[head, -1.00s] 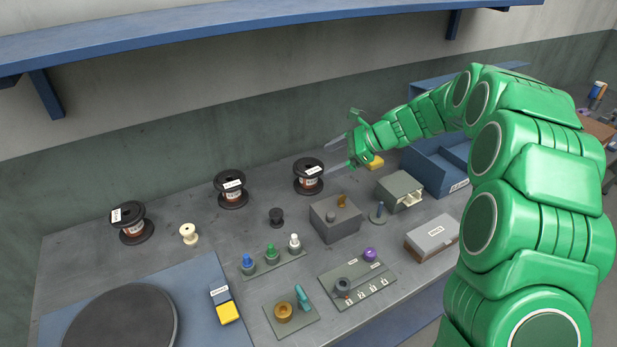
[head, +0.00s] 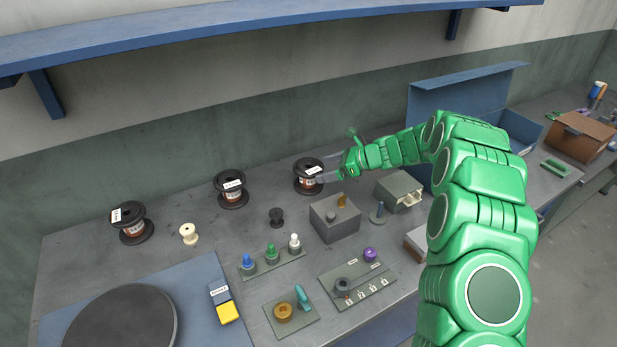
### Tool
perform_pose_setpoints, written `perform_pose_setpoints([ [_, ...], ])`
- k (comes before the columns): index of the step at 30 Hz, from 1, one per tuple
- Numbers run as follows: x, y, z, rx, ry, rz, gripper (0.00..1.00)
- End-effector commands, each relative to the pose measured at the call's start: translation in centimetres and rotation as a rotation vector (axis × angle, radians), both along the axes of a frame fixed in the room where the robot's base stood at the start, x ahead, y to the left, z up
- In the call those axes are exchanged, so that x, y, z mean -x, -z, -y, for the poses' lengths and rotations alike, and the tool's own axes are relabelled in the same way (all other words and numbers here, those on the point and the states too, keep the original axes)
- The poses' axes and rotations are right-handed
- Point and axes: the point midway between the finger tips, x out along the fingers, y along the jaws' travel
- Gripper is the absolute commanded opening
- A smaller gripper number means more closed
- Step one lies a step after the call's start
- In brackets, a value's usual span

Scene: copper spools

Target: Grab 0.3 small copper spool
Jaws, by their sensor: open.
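Three black spools with copper-coloured windings and white labels stand upright along the back of the bench: a left one (head: 131,223), a middle one (head: 231,189) and a right one (head: 308,176). The label print is too small to read, so I cannot tell which is 0.3. My gripper (head: 326,168) is open at the right side of the right spool. Its fingers point left, and the tips overlap the spool's right edge in the picture. I cannot tell whether they touch it.
A small cream spool (head: 188,234) and a small dark spool (head: 276,217) stand in front. A blue shelf (head: 250,32) runs overhead. Bare bench lies between the back spools.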

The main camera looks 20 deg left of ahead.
Motion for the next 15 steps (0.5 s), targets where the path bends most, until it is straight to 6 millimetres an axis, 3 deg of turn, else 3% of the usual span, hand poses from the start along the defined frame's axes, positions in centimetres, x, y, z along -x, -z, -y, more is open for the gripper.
perform_pose_setpoints([
  [4, 0.0, 1.7, 0.0, 0.001, -0.001, -0.003, 0.93],
  [11, 0.0, 2.4, -0.3, 0.000, -0.002, 0.000, 0.93],
  [15, 0.1, 3.1, -1.6, 0.001, -0.004, 0.000, 0.93],
])
